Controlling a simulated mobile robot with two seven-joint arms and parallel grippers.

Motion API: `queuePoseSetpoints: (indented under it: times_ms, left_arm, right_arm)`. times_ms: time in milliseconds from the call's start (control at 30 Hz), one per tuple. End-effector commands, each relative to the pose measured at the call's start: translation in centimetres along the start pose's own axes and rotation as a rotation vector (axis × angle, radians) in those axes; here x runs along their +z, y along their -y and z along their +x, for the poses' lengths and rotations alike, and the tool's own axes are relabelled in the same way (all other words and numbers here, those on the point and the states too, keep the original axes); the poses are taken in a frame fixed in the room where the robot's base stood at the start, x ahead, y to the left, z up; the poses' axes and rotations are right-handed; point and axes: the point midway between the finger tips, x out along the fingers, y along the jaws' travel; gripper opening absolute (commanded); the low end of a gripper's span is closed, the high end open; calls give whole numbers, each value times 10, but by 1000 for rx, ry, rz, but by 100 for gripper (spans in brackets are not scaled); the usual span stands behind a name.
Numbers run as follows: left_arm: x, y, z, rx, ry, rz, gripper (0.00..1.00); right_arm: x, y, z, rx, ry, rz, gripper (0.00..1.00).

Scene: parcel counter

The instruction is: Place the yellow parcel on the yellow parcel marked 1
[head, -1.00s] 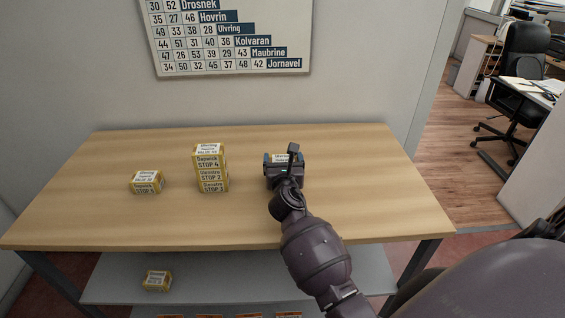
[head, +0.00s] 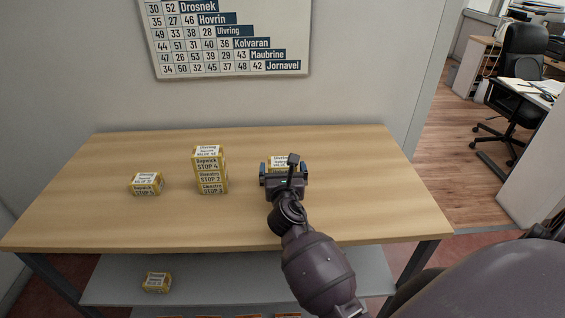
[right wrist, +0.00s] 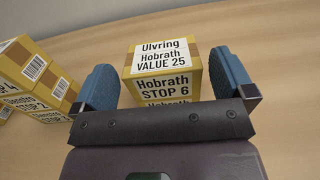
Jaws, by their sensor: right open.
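A yellow parcel (right wrist: 165,65) with a white label reading "STOP 6" sits between the open fingers of my right gripper (right wrist: 168,85) in the right wrist view, with a gap on each side. Part of another label reading "Hobrath" shows below it, so it seems to rest on another parcel. In the head view this parcel (head: 280,161) is partly hidden behind my right gripper (head: 284,176). A single yellow parcel (head: 146,185) lies at the left of the table; its stop number is too small to read surely. My left gripper is out of view.
A stack of yellow parcels (head: 210,170), with "STOP 4" on top, stands left of my right gripper. Another parcel (head: 156,282) lies on the grey lower shelf (head: 225,275). The wooden table (head: 360,185) is clear on the right. A wall board (head: 225,40) hangs behind.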

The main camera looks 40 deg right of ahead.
Motion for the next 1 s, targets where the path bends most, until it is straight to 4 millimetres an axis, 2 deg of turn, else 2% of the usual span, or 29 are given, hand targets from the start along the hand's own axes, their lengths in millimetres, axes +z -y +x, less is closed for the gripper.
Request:
queuePoseSetpoints:
  times_ms: [200,400,600,1000]
  left_arm:
    - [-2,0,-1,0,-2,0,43]
    - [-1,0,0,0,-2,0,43]
    - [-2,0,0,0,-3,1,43]
    - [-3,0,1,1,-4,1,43]
  right_arm:
    - [-1,1,-44,-1,-2,-1,100]
    - [-1,0,-72,-1,-1,-1,100]
    - [0,0,-83,-1,0,-1,100]
    - [0,0,-83,-1,0,0,100]
